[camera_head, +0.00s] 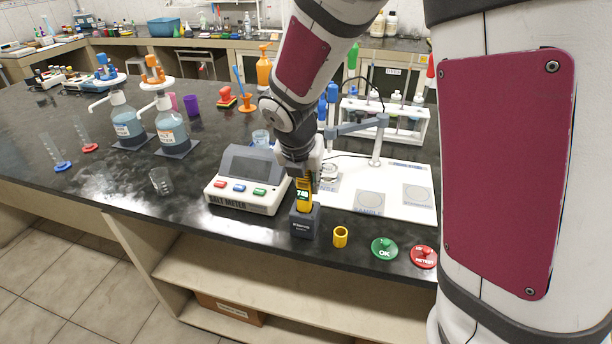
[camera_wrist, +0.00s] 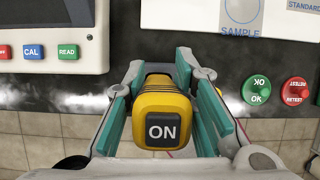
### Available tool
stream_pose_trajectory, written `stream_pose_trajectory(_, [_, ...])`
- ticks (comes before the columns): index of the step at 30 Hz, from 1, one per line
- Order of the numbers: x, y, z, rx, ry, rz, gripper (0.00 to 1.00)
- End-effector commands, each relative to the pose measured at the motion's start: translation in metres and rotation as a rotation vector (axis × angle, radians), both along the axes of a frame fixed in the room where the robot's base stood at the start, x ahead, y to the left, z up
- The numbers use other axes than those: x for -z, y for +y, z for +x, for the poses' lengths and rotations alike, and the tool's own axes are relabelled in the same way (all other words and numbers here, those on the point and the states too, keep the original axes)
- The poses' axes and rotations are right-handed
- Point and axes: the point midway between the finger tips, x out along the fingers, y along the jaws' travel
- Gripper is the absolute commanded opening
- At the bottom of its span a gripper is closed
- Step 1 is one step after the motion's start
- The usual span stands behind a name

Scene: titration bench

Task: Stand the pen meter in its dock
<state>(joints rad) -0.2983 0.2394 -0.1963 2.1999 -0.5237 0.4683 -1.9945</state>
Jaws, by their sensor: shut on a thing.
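The yellow pen meter (camera_head: 303,196) is upright in the head view, with its lower end at the dark dock (camera_head: 304,222) near the bench's front edge. I cannot tell how deep it sits in the dock. My gripper (camera_head: 304,178) is above the dock and shut on the pen meter's upper part. In the wrist view the meter's top (camera_wrist: 162,115), with a dark ON button, lies between the teal finger pads of my gripper (camera_wrist: 165,100). The dock is hidden there behind the meter and gripper.
The salt meter (camera_head: 250,180) stands just left of the dock. A yellow cap (camera_head: 340,237), a green OK disc (camera_head: 384,250) and a red RETEST disc (camera_head: 423,257) lie to the right. A white board (camera_head: 395,175) with a sample pad lies behind. The bench's front edge is close.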

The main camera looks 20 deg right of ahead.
Motion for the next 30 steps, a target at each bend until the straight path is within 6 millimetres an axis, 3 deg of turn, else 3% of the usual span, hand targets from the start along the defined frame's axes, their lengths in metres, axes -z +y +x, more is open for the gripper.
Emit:
stream_pose_trajectory(18, [0.023, 0.0, 0.0, 0.0, 0.001, -0.001, 0.0])
stream_pose_trajectory(29, [0.024, 0.0, 0.0, 0.0, 0.0, 0.0, 0.0])
stream_pose_trajectory(30, [0.024, 0.0, 0.0, 0.0, 0.0, 0.0, 0.27])
